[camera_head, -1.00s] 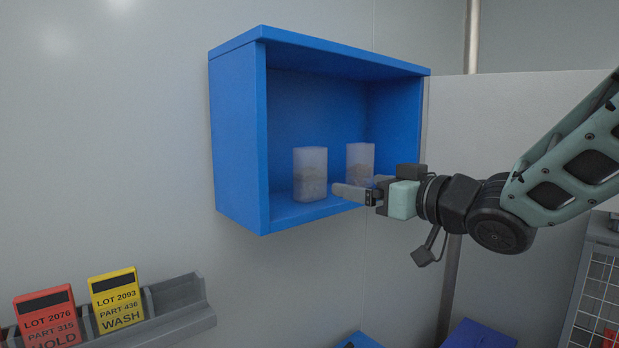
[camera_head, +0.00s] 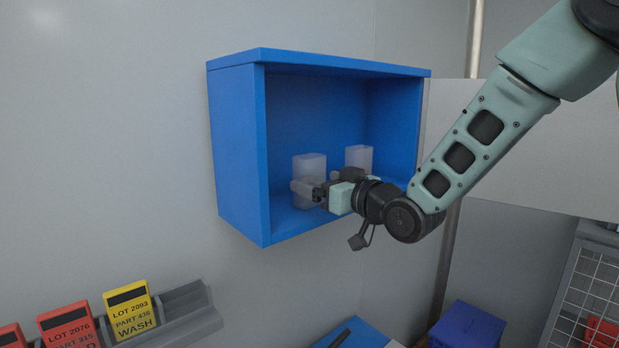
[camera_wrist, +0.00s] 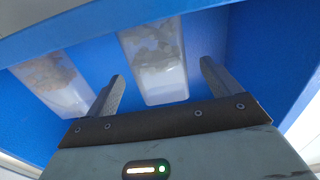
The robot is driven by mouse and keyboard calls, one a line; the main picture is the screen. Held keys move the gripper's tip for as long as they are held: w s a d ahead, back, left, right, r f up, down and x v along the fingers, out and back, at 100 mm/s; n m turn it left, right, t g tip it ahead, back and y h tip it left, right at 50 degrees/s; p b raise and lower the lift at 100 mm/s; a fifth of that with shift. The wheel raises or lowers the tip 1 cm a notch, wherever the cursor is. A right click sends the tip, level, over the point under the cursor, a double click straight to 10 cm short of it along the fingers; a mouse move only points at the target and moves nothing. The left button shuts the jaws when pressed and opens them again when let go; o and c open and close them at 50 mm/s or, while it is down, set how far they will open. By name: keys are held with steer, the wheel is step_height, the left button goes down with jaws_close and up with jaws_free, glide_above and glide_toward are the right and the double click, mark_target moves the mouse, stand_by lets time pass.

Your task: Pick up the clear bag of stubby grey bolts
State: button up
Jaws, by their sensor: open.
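Two clear bags stand upright in the blue open-fronted box. The left bag (camera_head: 309,165) also shows in the wrist view (camera_wrist: 160,70), where it has greyish pieces in one end. The right bag (camera_head: 359,156) also appears at the left of the wrist view (camera_wrist: 50,85), with tan-looking contents. The pieces are too blurred to tell as stubby bolts. My gripper (camera_head: 307,189) is at the box's mouth in front of the left bag, hiding its lower part. In the wrist view my gripper (camera_wrist: 162,69) is open, and that bag lies between the finger lines, not gripped.
The blue box (camera_head: 238,150) on the wall has side walls, a top and a floor close around my gripper. A grey rack (camera_head: 185,312) at lower left holds red and yellow lot cards (camera_head: 129,310). Blue bins (camera_head: 470,325) and a wire cage (camera_head: 590,290) are below right.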

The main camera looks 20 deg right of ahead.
mark_target(317, 177)
steer(key=shift+r+p+x, duration=0.2)
steer(key=shift+p+x, duration=0.7)
steer(key=shift+x, duration=0.25)
steer(key=shift+r+p+x, duration=0.15)
steer(key=shift+p+x, duration=0.7)
steer(key=shift+x, duration=0.25)
steer(key=shift+w+a+f, duration=0.15)
steer(key=shift+w+a, duration=0.1)
steer(key=shift+w, duration=0.4)
steer(key=c, duration=1.3)
